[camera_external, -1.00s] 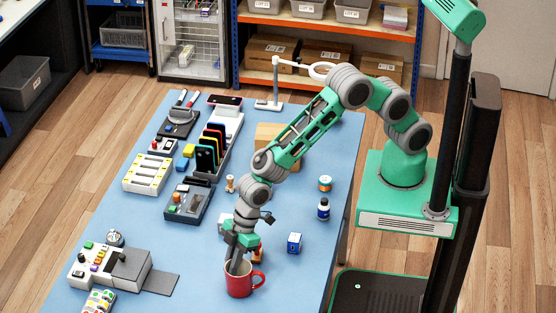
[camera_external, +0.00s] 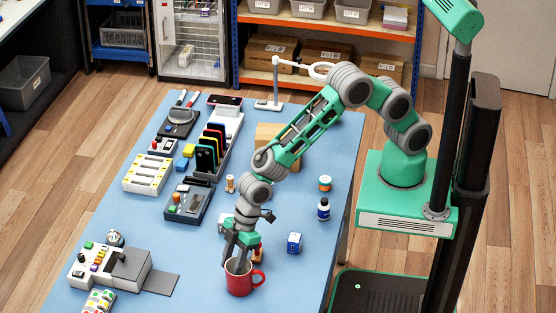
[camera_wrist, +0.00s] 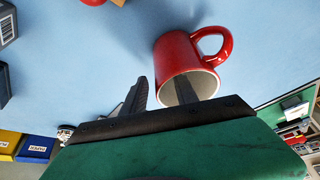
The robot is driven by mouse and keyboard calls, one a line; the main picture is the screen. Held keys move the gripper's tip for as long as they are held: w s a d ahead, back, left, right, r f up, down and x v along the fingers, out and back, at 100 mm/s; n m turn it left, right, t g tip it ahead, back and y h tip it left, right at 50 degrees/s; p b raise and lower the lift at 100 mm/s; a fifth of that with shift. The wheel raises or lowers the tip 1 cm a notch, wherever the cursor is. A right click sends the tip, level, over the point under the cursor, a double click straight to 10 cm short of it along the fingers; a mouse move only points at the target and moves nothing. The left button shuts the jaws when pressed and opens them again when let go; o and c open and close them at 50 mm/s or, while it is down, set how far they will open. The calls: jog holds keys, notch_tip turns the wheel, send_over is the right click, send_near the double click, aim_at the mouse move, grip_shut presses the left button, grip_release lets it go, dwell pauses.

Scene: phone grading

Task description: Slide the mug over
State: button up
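The red mug (camera_external: 240,287) stands upright on the blue table, its handle pointing right. In the wrist view the mug (camera_wrist: 172,62) shows its open mouth and pale inside toward me. My gripper (camera_external: 234,260) is at the mug's rim, pointing down. In the wrist view my gripper (camera_wrist: 168,92) is open, with the left finger outside the mug and the right finger overlapping its mouth, apparently inside. A gap shows between the left finger and the mug's wall. The right finger's contact with the wall cannot be told.
A grey device with coloured buttons (camera_external: 96,267) and its dark flat plate (camera_external: 158,282) lie left of the mug. A blue box (camera_external: 294,243) and a dark blue bottle (camera_external: 323,209) stand to the right. Small items crowd behind my gripper.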

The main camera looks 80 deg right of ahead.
jog(key=b+v, duration=0.1)
jog(key=v, duration=0.6)
jog(key=shift+d+r+b, duration=0.2)
jog(key=shift+r+b, duration=0.05)
jog(key=shift+b, duration=0.05)
jog(key=shift+s, duration=0.1)
